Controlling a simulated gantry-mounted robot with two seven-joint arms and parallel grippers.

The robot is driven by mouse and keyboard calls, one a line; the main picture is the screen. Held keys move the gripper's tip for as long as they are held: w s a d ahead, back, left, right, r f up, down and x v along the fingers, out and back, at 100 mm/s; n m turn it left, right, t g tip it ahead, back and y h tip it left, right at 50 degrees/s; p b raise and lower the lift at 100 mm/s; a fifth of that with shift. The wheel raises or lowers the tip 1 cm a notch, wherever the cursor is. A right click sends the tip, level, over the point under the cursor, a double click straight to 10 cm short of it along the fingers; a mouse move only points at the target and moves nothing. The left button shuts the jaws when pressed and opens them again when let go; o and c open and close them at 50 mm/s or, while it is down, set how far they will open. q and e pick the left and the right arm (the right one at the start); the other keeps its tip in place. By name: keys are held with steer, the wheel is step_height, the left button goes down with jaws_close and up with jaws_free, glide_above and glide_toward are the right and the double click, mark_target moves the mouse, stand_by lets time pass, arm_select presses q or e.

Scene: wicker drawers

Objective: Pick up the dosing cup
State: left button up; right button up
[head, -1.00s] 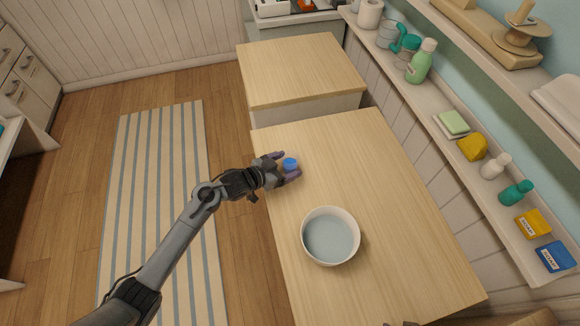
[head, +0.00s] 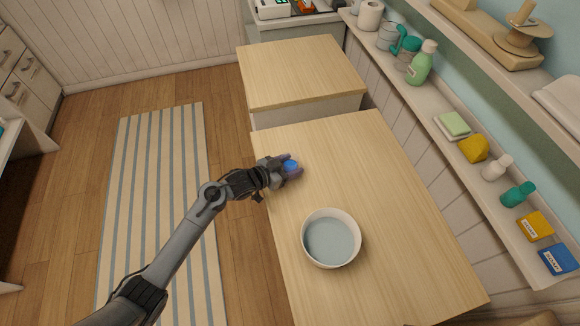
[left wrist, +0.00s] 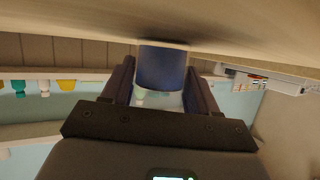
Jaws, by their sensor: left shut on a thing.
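The dosing cup (head: 291,165) is small and blue and sits at the left edge area of the wooden counter. My left gripper (head: 289,169) is shut on it, with a finger on either side. In the left wrist view the blue cup (left wrist: 163,68) is between the two fingers of my left gripper (left wrist: 161,88), close to the pale counter surface. I cannot tell whether it still touches the counter. My right gripper is not in view.
A white bowl (head: 331,238) with a pale blue inside stands on the counter (head: 385,200), nearer than the cup. A shelf (head: 470,165) with bottles, boxes and a sponge runs along the right wall. The counter's middle is clear.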

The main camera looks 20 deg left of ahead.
mark_target(296, 156)
arm_select(q)
steer(key=shift+r, duration=0.2)
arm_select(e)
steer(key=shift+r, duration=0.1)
arm_select(q)
steer(key=shift+d+r+p, duration=0.1)
steer(key=shift+r+p, duration=0.6)
steer(key=shift+r, duration=1.3)
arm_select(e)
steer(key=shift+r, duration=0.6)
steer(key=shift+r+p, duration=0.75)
arm_select(q)
steer(key=s+d+r, duration=0.2)
steer(key=d+r, duration=0.4)
steer(key=d, duration=0.5)
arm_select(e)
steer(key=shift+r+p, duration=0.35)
arm_select(q)
steer(key=s+d+m+g+h+p, duration=0.5)
steer(key=s+m+g+p, duration=0.3)
steer(key=s+p, duration=0.4)
steer(key=m+h+p, duration=0.1)
steer(key=p, duration=0.2)
steer(key=shift+d+f, duration=0.15)
steer(key=shift+f, duration=0.2)
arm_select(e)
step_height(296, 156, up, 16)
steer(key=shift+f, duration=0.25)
arm_select(q)
steer(key=shift+s, duration=0.1)
